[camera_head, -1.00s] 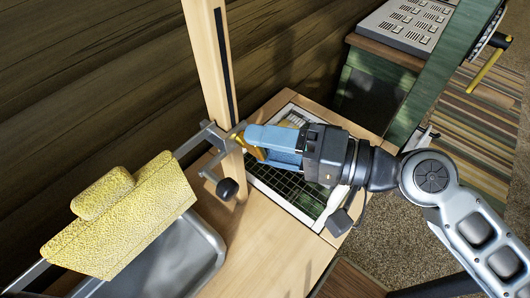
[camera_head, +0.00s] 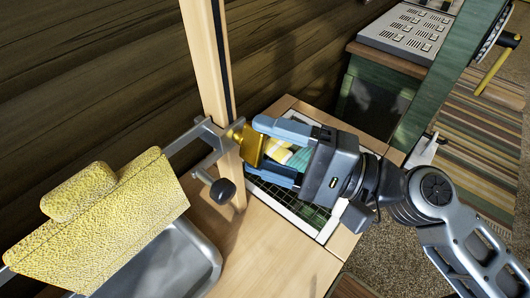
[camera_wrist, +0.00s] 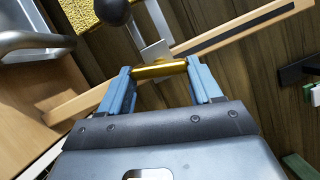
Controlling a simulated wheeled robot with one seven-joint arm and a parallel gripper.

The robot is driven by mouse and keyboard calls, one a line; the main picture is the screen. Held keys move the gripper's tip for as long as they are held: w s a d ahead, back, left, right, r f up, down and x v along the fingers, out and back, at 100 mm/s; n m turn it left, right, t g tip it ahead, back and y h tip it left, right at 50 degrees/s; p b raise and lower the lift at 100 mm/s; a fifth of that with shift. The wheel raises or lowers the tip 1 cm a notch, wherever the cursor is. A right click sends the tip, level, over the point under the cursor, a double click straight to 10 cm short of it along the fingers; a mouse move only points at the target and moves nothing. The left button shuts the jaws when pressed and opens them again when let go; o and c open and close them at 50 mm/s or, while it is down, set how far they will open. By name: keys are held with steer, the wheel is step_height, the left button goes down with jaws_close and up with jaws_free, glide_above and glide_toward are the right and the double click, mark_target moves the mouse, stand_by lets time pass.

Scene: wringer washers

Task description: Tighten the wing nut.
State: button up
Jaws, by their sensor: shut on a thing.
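The gold wing nut (camera_head: 252,145) sits at the right side of a metal bracket (camera_head: 208,137) on an upright wooden post (camera_head: 208,75). My gripper (camera_head: 259,146) reaches it from the right with its two blue fingers on either side. In the wrist view the wing nut (camera_wrist: 160,69) spans the gap between the fingertips, and my gripper (camera_wrist: 160,76) is shut on its two ends. The threads behind the nut are hidden.
A yellow spongy block (camera_head: 100,228) is at left over a grey metal basin (camera_head: 185,262). A grid-bottomed tray (camera_head: 308,215) with rolled cloths (camera_head: 290,155) lies beneath my gripper.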

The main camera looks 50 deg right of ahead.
steer(key=shift+f+m+t+h+b, duration=0.15)
steer(key=shift+m+t+b, duration=0.25)
steer(key=shift+m, duration=0.5)
steer(key=shift+f+m+t+h+b, duration=0.15)
steer(key=shift+m+t+b, duration=0.25)
steer(key=shift+m, duration=0.5)
steer(key=shift+r, duration=0.1)
steer(key=o, duration=0.8)
steer(key=shift+o, duration=0.2)
steer(key=shift+s+b, duration=0.35)
steer(key=shift+s, duration=0.8)
steer(key=s+p, duration=0.1)
steer(key=s, duration=0.5)
steer(key=shift+s, duration=0.35)
